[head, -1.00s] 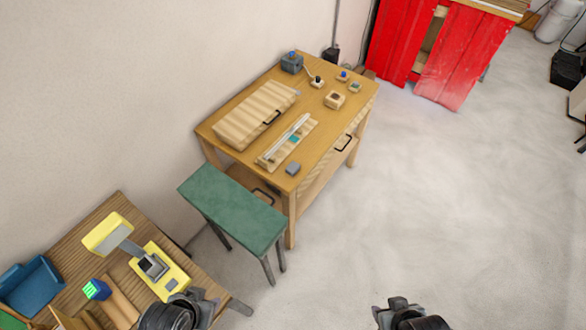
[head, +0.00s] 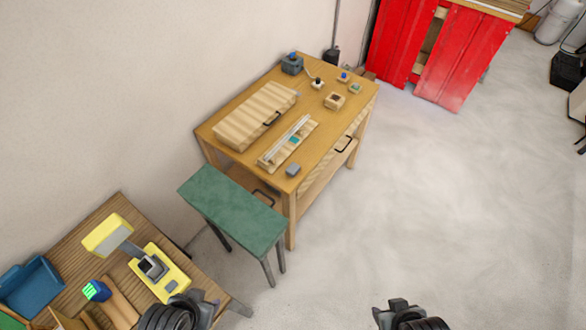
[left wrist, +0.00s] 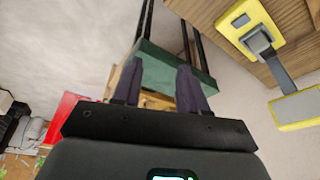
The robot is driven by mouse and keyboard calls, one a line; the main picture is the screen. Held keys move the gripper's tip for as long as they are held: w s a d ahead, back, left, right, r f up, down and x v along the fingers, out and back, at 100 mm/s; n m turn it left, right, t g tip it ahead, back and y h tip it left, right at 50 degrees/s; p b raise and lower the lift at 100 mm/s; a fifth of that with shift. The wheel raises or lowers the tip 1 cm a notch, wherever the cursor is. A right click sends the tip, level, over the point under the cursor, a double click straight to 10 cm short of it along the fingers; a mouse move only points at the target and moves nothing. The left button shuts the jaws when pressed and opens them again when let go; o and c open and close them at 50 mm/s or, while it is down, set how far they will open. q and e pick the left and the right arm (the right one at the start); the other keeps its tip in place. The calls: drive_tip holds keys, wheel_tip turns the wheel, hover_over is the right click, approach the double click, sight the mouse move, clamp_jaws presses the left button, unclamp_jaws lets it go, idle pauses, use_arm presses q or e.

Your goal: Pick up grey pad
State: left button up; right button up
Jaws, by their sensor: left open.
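The grey pad (head: 293,170) is a small grey-blue block. It lies on the near corner of the wooden table in the head view. I cannot make it out in the left wrist view. My left gripper (left wrist: 157,78) is open, with its two dark fingers apart and nothing seen between them. In the head view the end of my left arm is at the bottom edge, well short of the pad. The end of my right arm shows at the bottom of the head view, over the floor; its fingers cannot be made out.
A green stool (head: 234,208) stands against the near side of the wooden table (head: 325,135). A lidded wooden box (head: 255,115) and a wooden rod holder (head: 272,158) lie on the table. A yellow device (head: 160,272) sits on the striped bench at lower left.

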idle(0.3)
use_arm(q)
drive_tip(key=o, duration=1)
drive_tip(key=shift+c, duration=0.2)
